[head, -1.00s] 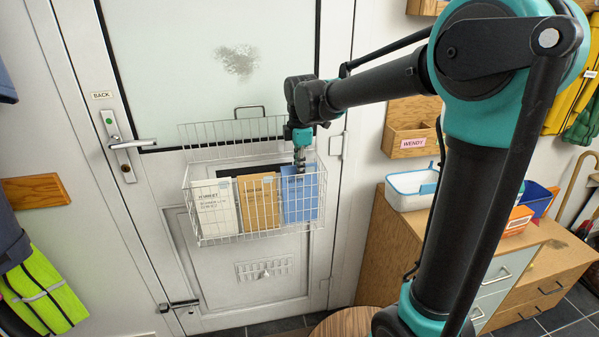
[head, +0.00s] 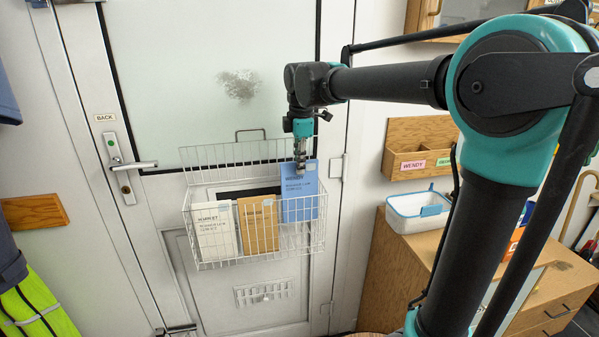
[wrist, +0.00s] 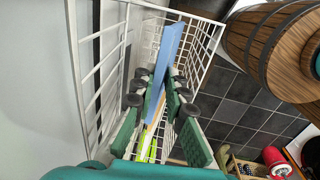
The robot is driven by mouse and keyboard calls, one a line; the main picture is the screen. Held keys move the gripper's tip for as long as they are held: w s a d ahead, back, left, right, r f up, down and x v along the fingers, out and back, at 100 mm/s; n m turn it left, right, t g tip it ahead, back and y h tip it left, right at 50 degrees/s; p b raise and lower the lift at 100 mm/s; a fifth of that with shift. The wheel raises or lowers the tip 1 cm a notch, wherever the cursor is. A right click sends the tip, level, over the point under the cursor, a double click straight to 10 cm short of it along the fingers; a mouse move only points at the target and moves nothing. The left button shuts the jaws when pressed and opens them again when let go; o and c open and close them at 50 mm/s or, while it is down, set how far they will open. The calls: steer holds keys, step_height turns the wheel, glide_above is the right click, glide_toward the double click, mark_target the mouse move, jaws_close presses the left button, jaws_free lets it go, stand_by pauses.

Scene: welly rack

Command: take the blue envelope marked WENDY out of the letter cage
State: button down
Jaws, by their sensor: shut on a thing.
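The blue envelope (head: 299,195) is upright in the right part of the white wire letter cage (head: 212,264) on the door. Its upper part stands above the cage's front rim and its lower part is still behind the wires. My gripper (head: 300,170) points down and is shut on its top edge. In the wrist view the blue envelope (wrist: 168,55) runs edge-on between my fingers (wrist: 160,90). Small print on the envelope is too blurred to read surely. A white envelope (head: 214,230) and a tan envelope (head: 258,224) stand to its left in the cage.
The cage's raised wire lid (head: 225,156) leans at the door behind. A door handle (head: 133,165) is to the left. A wooden holder labelled WENDY (head: 413,164) hangs at right, above a white tub (head: 418,212) on a wooden cabinet. Open air lies above the cage.

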steer(key=shift+s+r, duration=1)
steer(key=shift+r, duration=6.15)
steer(key=s+d, duration=0.2)
steer(key=s, duration=0.5)
steer(key=s+d, duration=0.3)
steer(key=s, duration=0.5)
steer(key=shift+s, duration=0.2)
